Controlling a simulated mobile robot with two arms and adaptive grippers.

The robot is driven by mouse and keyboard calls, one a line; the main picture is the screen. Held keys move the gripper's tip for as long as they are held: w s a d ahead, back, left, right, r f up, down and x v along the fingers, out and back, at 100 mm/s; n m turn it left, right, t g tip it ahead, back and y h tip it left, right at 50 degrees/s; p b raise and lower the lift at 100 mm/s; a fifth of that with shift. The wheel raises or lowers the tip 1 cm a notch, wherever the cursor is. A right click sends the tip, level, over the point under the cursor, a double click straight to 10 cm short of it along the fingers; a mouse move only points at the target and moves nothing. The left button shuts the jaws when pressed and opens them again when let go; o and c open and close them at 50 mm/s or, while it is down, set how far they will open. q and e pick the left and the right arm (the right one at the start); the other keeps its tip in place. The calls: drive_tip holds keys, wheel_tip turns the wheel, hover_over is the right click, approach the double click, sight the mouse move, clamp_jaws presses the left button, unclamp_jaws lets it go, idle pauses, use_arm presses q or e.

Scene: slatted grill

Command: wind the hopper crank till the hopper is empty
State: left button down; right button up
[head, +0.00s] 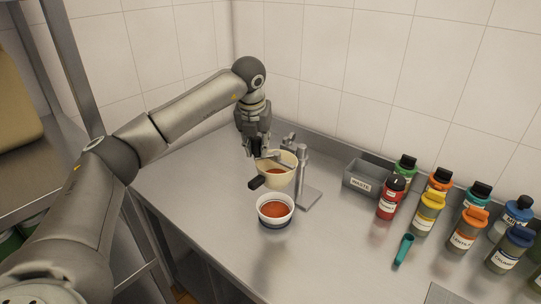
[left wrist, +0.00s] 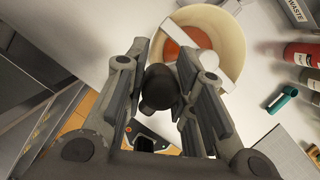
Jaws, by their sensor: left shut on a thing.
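The cream hopper (head: 289,160) is held on a grey metal stand (head: 302,172) on the steel counter. Red-orange contents show inside it, and also in the left wrist view, where a pale bar crosses the hopper (left wrist: 234,20). My left gripper (head: 256,151) is at the hopper's upper left, fingers pointing down. In the left wrist view its fingers (left wrist: 163,60) are shut on the dark crank knob (left wrist: 157,88). A white bowl (head: 262,205) with a dark base and red contents stands below the hopper. The fingers hide part of the crank.
A grey waste bin (head: 360,186) stands right of the stand. Several coloured bottles (head: 428,213) fill the counter's right side. A teal object (head: 403,249) lies in front of them. A black piece (head: 257,183) sticks out left of the hopper. The counter's left part is clear.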

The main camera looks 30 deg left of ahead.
use_arm(q)
drive_tip(key=shift+w+d+r, duration=0.15)
drive_tip(key=shift+w+d, duration=0.05)
drive_tip(key=shift+w+a, duration=0.25)
drive_tip(key=shift+w, duration=0.15)
drive_tip(key=shift+w+a+p, duration=0.2)
drive_tip(key=shift+w+p, duration=0.1)
drive_tip(key=shift+p, duration=0.2)
drive_tip(key=shift+w, duration=0.25)
